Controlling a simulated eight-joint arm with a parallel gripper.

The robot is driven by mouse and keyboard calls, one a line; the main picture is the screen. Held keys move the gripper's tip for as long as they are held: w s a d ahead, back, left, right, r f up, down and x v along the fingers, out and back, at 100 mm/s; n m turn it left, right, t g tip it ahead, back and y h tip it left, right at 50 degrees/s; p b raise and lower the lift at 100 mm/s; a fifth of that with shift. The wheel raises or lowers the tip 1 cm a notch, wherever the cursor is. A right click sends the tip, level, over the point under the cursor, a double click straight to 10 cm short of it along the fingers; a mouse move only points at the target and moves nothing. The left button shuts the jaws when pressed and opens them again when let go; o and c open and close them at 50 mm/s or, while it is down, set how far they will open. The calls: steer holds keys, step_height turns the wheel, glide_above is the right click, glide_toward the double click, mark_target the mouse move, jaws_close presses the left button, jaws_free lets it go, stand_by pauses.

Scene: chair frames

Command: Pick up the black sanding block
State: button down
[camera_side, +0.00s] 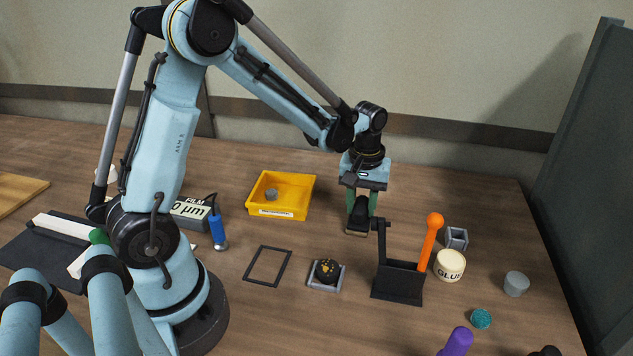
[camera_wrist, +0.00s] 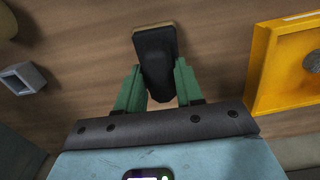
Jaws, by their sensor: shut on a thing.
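The black sanding block (camera_side: 360,216) is between the green fingers of my gripper (camera_side: 362,203), right of the yellow bin in the side view. It has a dark rounded body and a tan strip along its lower edge. In the wrist view the sanding block (camera_wrist: 156,60) sticks out past the fingertips of my gripper (camera_wrist: 156,80), with the tan edge at the far end. The fingers are shut on it, one on each side. I cannot tell whether its base touches the table.
A yellow bin (camera_side: 251,208) holding a grey piece stands to the left. A black holder (camera_side: 398,284) with an orange-handled tool (camera_side: 430,238) stands close in front. A glue tub (camera_side: 449,265) and a grey square block (camera_side: 456,238) are to the right. A black frame (camera_side: 251,265) lies front left.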

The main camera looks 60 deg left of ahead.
mark_target(362, 203)
steer(key=shift+r, duration=0.1)
step_height(362, 203, up, 10)
steer(key=shift+f, duration=0.1)
stand_by(0.5)
